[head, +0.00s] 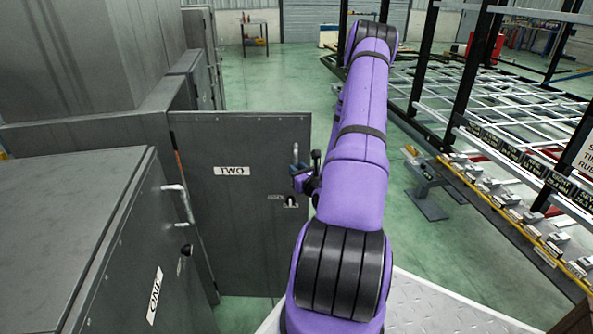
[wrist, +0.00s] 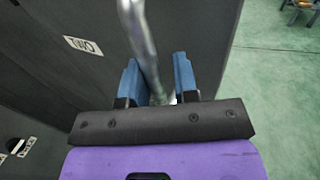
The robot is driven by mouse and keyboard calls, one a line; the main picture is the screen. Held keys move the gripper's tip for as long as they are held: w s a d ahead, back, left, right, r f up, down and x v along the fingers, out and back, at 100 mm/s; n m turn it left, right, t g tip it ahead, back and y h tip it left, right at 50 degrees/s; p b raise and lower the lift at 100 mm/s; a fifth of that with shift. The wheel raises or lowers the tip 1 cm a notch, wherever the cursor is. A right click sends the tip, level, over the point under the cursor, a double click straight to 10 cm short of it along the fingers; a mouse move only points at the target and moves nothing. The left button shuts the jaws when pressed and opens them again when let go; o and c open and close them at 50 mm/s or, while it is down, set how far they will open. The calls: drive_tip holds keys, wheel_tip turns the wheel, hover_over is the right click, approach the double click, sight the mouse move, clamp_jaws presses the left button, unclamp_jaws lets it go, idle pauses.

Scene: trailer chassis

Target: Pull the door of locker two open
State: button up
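The grey door of locker two (head: 245,225), labelled TWO, stands swung out from the locker row, its labelled face toward me. It also fills much of the wrist view (wrist: 205,30). Its upright metal handle (wrist: 143,35) is near the free edge and shows partly in the head view (head: 295,153). My gripper (head: 305,178) is at this handle, partly hidden by my purple arm. In the wrist view, its two blue fingers (wrist: 156,62) are apart with the handle bar between them. A gap shows on the bar's right side; I cannot tell whether the left finger touches it.
Locker one (head: 120,240), with a label and handle, stands shut at the near left. More grey lockers (head: 195,70) run behind. A trailer chassis frame (head: 500,120) is on the right. Green floor (head: 275,85) is clear beyond the door.

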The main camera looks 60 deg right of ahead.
drive_tip(key=shift+w, duration=0.1)
drive_tip(key=shift+a, duration=0.1)
drive_tip(key=v, duration=1)
drive_tip(key=shift+s, duration=0.4)
